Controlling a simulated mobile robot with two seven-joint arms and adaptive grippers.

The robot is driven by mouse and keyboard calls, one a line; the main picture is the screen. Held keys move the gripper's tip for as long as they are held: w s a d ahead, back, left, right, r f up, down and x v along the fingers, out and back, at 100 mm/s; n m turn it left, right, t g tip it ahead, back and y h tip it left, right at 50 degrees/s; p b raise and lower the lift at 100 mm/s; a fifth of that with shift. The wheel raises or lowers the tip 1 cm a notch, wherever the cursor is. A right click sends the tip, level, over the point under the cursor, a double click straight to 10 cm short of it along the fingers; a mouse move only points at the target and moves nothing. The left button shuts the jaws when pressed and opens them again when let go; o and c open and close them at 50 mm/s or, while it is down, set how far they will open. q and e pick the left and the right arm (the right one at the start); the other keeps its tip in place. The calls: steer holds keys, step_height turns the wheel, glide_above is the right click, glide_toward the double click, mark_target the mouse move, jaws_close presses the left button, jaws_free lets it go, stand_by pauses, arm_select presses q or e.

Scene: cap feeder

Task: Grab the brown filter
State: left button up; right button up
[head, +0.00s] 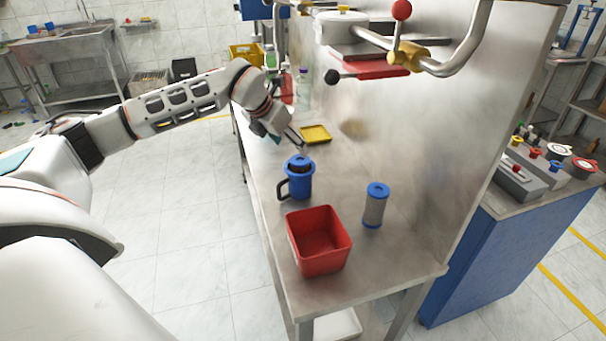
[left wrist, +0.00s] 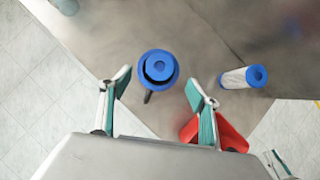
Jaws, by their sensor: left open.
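A blue jug-like housing (head: 299,187) with a dark handle stands upright on the metal table. A round blue-topped piece with a dark brownish band (head: 299,164) sits in its mouth; most of that piece is hidden inside. A cylindrical filter (head: 374,211) with blue end caps and a greyish body stands on the table to the right, and lies to the right in the left wrist view (left wrist: 234,78). My left gripper (head: 301,142) is open and empty above and behind the housing. In the left wrist view the housing (left wrist: 159,68) shows between the open fingers, apart from both.
A red bin (head: 343,243) stands in front of the housing. A yellow tray (head: 315,134) lies behind it. A metal wall (head: 430,130) with pipes and handles (head: 403,56) bounds the table on the right. Bare tabletop lies around the filter.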

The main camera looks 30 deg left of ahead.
mark_target(300, 160)
arm_select(q)
steer(key=x, duration=0.5)
steer(key=p+x, duration=0.1)
steer(key=x, duration=0.1)
steer(key=shift+s+f, duration=0.15)
steer(key=shift+f, duration=0.25)
steer(key=shift+r, duration=0.1)
steer(key=c, duration=1.6)
